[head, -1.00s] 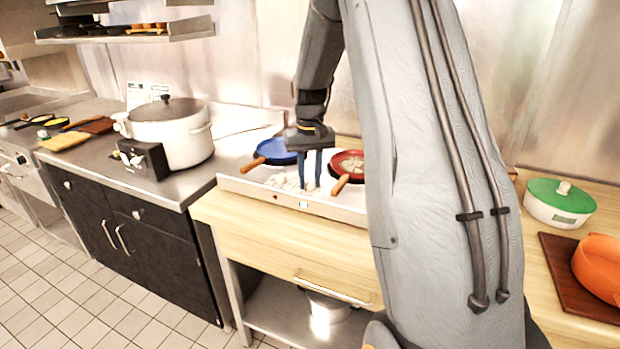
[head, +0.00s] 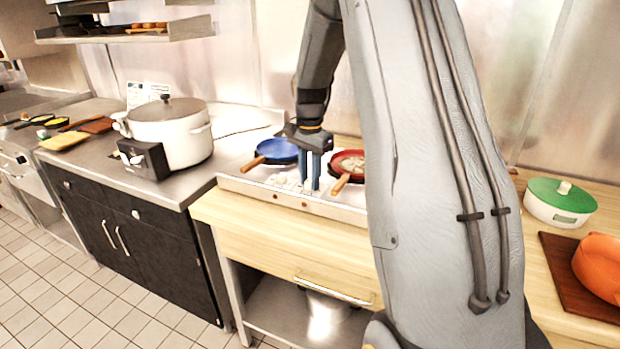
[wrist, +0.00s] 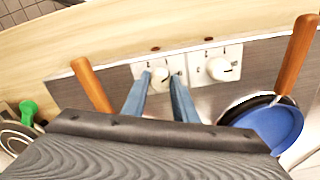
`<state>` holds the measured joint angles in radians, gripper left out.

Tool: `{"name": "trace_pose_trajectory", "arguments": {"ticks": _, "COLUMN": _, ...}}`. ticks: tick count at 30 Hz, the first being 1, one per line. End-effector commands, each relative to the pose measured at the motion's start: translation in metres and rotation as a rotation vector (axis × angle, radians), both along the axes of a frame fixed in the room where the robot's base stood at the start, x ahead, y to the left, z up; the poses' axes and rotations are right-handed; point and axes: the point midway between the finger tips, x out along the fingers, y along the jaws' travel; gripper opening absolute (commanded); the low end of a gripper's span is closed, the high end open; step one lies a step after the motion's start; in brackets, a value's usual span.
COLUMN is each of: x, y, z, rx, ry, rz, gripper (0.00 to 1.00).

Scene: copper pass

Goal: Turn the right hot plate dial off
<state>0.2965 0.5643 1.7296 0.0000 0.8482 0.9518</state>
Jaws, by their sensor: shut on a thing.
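The hot plate (head: 345,211) is a pale unit on the wooden counter, with white dials on its front. In the wrist view, my gripper (wrist: 161,77) points down with its two blue fingers on either side of a white dial (wrist: 160,76), closed on it. The other white dial (wrist: 219,70) is free beside it, on the blue pan's side. In the head view my gripper (head: 311,188) is at the dial nearer the red pan (head: 350,161), and its fingers mostly hide that dial.
A blue pan (head: 277,150) sits on the left plate, its wooden handle (head: 253,164) jutting forward. The red pan's handle (head: 340,184) is close to the right of my fingers. A white pot (head: 170,138) stands left; a green-lidded pot (head: 559,203) stands right.

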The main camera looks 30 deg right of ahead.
Motion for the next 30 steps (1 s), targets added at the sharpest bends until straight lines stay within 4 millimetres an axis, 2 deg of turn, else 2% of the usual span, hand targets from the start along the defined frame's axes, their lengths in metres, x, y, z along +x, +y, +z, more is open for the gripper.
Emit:
{"name": "trace_pose_trajectory", "arguments": {"ticks": 6, "x": 0.0012, "y": -0.0003, "z": 0.0013, "rx": -0.001, "ry": -0.003, "rz": -0.185, "gripper": 0.04}}
{"name": "trace_pose_trajectory", "arguments": {"ticks": 15, "x": 0.0013, "y": -0.0003, "z": 0.0014, "rx": -0.001, "ry": -0.004, "rz": -0.371, "gripper": 0.04}}
{"name": "trace_pose_trajectory", "arguments": {"ticks": 30, "x": 0.0015, "y": -0.0003, "z": 0.0017, "rx": -0.001, "ry": -0.004, "rz": -0.462, "gripper": 0.04}}
